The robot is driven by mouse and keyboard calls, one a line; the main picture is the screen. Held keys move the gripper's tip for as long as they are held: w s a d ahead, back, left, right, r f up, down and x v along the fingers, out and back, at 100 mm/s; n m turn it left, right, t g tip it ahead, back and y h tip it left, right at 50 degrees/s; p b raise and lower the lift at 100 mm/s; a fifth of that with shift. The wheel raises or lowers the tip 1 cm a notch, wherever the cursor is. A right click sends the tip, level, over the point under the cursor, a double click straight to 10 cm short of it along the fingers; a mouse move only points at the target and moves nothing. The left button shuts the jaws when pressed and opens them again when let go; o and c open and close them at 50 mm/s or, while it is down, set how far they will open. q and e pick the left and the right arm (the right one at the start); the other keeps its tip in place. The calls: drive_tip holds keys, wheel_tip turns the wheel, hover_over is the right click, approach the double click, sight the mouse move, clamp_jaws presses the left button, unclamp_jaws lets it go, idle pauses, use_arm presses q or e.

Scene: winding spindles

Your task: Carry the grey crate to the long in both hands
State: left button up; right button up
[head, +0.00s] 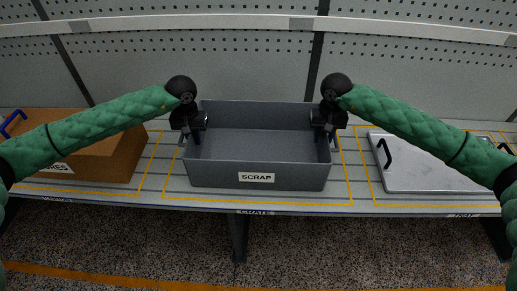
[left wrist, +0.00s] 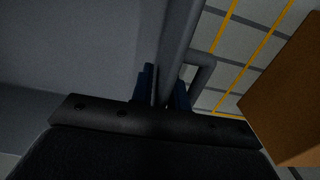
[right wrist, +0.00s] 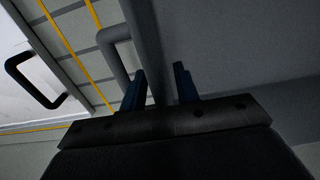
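The grey crate (head: 214,174), labelled SCRAP, sits level on the slatted shelf inside a yellow outline. My left gripper (head: 189,127) is at its left end. In the left wrist view its fingers (left wrist: 164,88) straddle the crate's end wall, close to both faces; whether they press on it I cannot tell. My right gripper (head: 328,126) is at the right end. In the right wrist view its fingers (right wrist: 159,88) stand wider apart around the wall, with a gap showing. A loop handle on the crate's outer side shows beside the fingers in each wrist view.
A brown box (head: 118,160) with a blue handle stands left of the crate. A light grey tray or lid (head: 411,174) with black handles lies to the right. A perforated back panel (head: 255,70) rises behind. The shelf's front edge (head: 300,208) is just before the crate.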

use_arm(q)
drive_tip(key=shift+c, duration=1)
use_arm(e)
drive_tip(key=shift+c, duration=1.1)
use_arm(q)
clamp_jaws()
use_arm(e)
clamp_jaws()
use_arm(q)
drive_tip(key=shift+r, duration=0.15)
use_arm(e)
drive_tip(key=shift+r, duration=0.1)
